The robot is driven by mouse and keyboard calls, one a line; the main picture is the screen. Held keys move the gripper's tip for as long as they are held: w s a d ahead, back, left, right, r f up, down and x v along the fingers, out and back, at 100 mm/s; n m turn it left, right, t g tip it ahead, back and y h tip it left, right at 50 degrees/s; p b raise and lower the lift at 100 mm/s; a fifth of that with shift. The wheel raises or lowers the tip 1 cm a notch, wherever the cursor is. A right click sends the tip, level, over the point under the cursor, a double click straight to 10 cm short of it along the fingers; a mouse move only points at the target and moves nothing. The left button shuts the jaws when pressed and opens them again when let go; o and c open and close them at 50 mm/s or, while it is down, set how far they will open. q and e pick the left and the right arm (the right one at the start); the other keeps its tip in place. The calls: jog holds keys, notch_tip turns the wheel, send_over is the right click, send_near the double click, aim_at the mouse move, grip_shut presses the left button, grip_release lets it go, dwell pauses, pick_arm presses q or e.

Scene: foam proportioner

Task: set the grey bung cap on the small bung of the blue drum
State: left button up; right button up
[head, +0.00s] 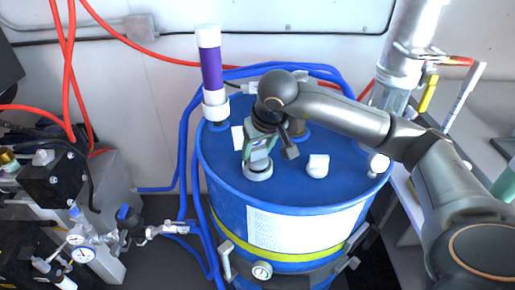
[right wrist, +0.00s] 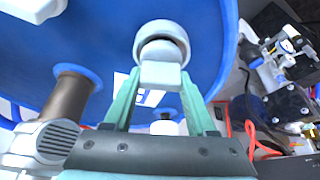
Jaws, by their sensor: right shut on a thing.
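The blue drum (head: 285,208) stands upright in the middle of the head view; its blue top (right wrist: 205,35) fills the upper part of the right wrist view. My right gripper (head: 259,155) points down at the near left part of the drum top. Its green fingers (right wrist: 163,98) are shut on the block-shaped grip of the pale grey bung cap (right wrist: 161,74). The cap's round part (head: 258,174) is low at the drum top, near the rim. The small bung is hidden or not distinguishable below it, and I cannot tell whether the cap is seated. My left gripper is not in view.
A purple and white tube (head: 211,70) rises from the drum's back left. A white fitting (head: 318,166) stands on the drum top, right of the gripper. Blue hoses (head: 183,150) run down the drum's left side. Valves and gauges (head: 82,252) are at the lower left.

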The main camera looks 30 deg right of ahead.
jog(key=shift+f+b, duration=0.5)
jog(key=shift+f, duration=0.1)
jog(key=o, duration=1.1)
jog(key=p+v, duration=0.6)
jog(key=v, duration=0.5)
dwell(0.4)
